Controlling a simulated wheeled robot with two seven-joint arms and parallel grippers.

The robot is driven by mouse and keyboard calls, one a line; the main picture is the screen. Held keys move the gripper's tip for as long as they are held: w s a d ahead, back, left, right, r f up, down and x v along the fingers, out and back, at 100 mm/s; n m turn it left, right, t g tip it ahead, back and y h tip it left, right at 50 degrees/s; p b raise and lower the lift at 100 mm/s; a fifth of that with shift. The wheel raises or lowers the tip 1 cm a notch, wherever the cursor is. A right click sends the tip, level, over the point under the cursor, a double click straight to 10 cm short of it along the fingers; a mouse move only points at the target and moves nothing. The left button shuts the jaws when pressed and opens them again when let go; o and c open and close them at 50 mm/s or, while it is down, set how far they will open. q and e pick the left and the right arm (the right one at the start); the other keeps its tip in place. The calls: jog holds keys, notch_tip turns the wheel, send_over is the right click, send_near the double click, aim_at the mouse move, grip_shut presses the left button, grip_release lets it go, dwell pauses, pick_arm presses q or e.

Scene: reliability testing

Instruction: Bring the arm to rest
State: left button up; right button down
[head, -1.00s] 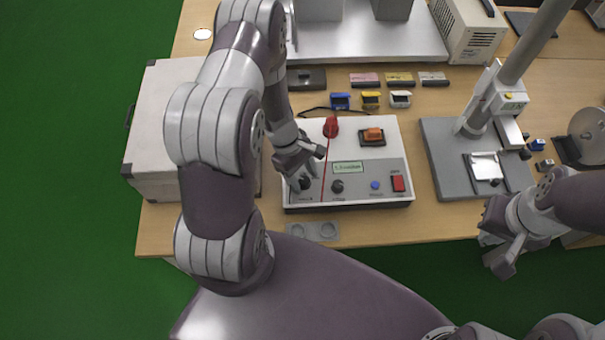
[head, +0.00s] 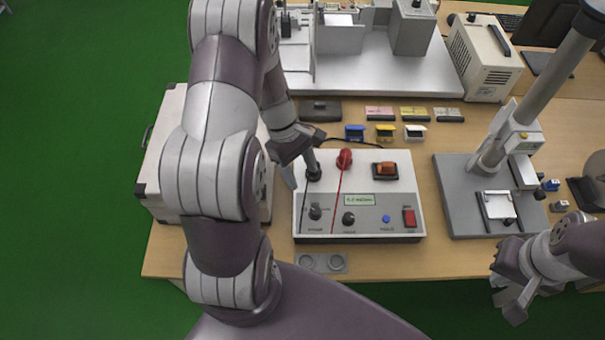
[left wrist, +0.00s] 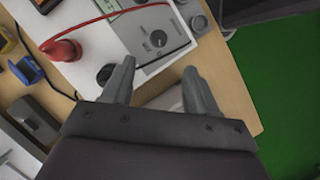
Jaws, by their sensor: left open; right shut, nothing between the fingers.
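My left arm comes in from the left in the head view. Its gripper (head: 298,168) hangs at the upper left corner of the white and grey control box (head: 375,234), beside a black plug on it. In the left wrist view, the left gripper (left wrist: 160,84) has its two fingers apart with nothing held between them. The box (left wrist: 100,65) lies beyond the fingertips there, with a red plug (left wrist: 60,50) and a knob (left wrist: 158,39). My right gripper (head: 513,290) is shut and empty at the table's front right, below the grey stand base.
A grey case (head: 165,158) stands left of the box. A test stand (head: 450,205) with a column is at the right. Blue (head: 354,132), yellow (head: 385,133) and white (head: 414,132) small blocks lie behind the box. A grey two-hole plate (head: 322,262) lies in front.

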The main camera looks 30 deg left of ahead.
dwell(0.3)
pick_arm(q)
jog(key=s+d+r+m+t+y, duration=0.1)
jog(key=s+d+r+m+y, duration=0.1)
jog(key=d+r+m, duration=0.2)
jog(key=s+d+r+m+t+y, duration=0.1)
jog(key=s+d+r+m+y, duration=0.1)
jog(key=r+m, duration=0.4)
jog(key=s+d+m, duration=0.1)
jog(key=m, duration=0.4)
jog(key=shift+s+d+m, duration=0.3)
jog(key=shift+d, duration=0.05)
jog(key=shift+w+a, duration=0.1)
jog(key=shift+w, duration=0.05)
